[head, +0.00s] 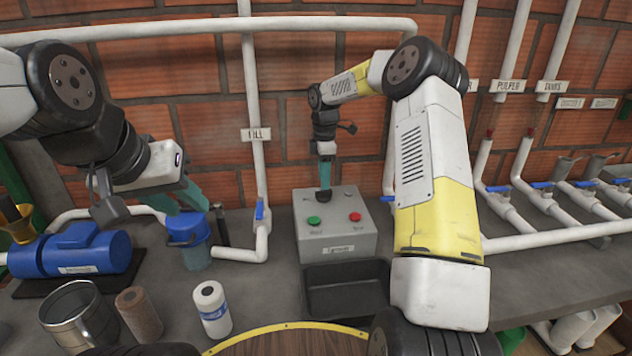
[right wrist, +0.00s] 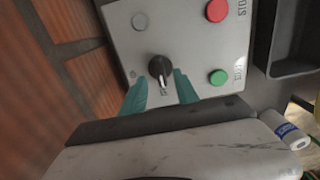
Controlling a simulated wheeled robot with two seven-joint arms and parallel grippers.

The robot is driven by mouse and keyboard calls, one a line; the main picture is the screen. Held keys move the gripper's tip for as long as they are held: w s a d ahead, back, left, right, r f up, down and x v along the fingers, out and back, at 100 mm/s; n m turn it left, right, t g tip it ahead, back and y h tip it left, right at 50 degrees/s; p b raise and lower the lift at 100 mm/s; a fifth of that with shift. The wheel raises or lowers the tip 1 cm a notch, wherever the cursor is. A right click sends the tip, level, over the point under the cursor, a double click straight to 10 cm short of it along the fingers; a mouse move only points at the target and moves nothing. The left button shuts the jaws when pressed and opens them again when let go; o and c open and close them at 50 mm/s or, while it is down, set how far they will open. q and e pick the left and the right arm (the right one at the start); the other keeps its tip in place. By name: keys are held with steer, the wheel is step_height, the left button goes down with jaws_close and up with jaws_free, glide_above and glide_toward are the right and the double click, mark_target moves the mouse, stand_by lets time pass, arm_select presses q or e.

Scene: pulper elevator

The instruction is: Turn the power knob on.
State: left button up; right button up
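The grey control box (head: 338,240) stands on the counter against the brick wall, with a green button (head: 313,220) and a red button (head: 355,216) on its top. In the right wrist view a black knob (right wrist: 160,70) with a light pointer mark sits on the box face, beside the green button (right wrist: 218,77) and red button (right wrist: 217,10). My right gripper (right wrist: 162,92) is open, its teal fingertips apart on either side of the knob's lower part; I cannot tell whether they touch it. My left gripper (head: 178,202) is open and empty over the left of the counter, near a blue-topped container (head: 190,238).
A black tray (head: 345,290) lies in front of the box. A white roll (head: 212,308), a metal mug (head: 80,315), a brown roll (head: 138,315) and a blue motor (head: 75,250) stand at the left. White pipes (head: 540,245) with blue valves run along the right.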

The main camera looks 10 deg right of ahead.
mark_target(324, 194)
steer(key=shift+f, duration=1.95)
jaws_close()
